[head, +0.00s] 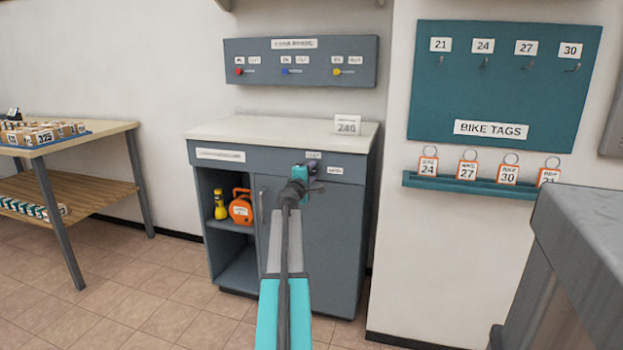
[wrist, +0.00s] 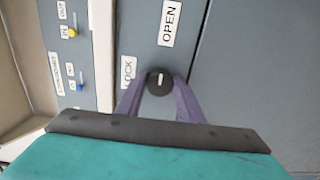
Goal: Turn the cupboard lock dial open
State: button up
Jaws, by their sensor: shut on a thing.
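The grey cupboard (head: 335,235) stands against the wall with its right-hand door closed. In the wrist view the lock dial (wrist: 159,82) is a small black round knob with a white mark pointing up the picture, roughly toward the OPEN label (wrist: 170,23). The LOCK label (wrist: 128,72) is to the left of the dial. My gripper (wrist: 160,84) is shut on the dial, with one purple finger on each side of it. In the head view my gripper (head: 302,174) is at the cupboard's upper front, and my arm hides the dial.
A wall panel (head: 300,62) with coloured knobs is above. A grey block (head: 585,250) stands at right front, a wooden table (head: 75,143) at left. Floor between is clear.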

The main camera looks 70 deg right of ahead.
jog(key=shift+f, duration=0.15)
dwell(0.3)
jog(key=o, duration=1)
jog(key=shift+o, duration=0.2)
jog(key=shift+a, duration=0.15)
jog(key=a+p, duration=0.1)
jog(key=a, duration=1.2)
jog(key=shift+s+a, duration=0.3)
jog(key=shift+s, duration=0.1)
jog(key=shift+p, duration=0.3)
